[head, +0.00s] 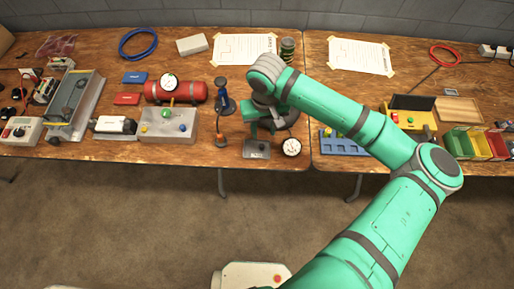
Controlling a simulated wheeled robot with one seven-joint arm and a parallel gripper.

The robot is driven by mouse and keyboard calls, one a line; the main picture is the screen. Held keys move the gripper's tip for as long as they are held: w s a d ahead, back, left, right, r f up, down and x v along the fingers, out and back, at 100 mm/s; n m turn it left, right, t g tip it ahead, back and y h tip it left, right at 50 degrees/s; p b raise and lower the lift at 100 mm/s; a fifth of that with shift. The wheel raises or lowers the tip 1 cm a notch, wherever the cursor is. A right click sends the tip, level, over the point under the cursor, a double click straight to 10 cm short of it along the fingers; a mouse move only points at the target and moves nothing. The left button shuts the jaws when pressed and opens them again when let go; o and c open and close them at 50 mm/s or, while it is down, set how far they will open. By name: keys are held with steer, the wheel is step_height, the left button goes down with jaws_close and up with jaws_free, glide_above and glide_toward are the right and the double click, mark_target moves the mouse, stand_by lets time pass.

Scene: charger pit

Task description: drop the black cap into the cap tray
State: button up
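My gripper is at the end of the green arm in the head view, low over the middle of the workbench, near the front edge. Its fingers are hidden or too small to make out, so I cannot tell whether it is open or holds anything. I cannot pick out the black cap for certain; small round black pieces (17,94) lie at the far left. The cap tray is not clear either: an empty-looking wooden tray (460,110) lies at the right, and a blue compartment tray (345,147) with small coloured pieces is partly behind my arm.
A grey block (257,149) and a white gauge (291,147) are by my wrist. A red tank (176,91) and a valve box (166,124) stand left. Coloured bins (475,145) and a yellow box (411,113) stand right. Papers (360,56) lie at the back.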

steer(key=shift+s+a+r, duration=0.1)
steer(key=shift+r, duration=1.35)
steer(key=shift+a+r, duration=0.1)
steer(key=shift+r, duration=1.35)
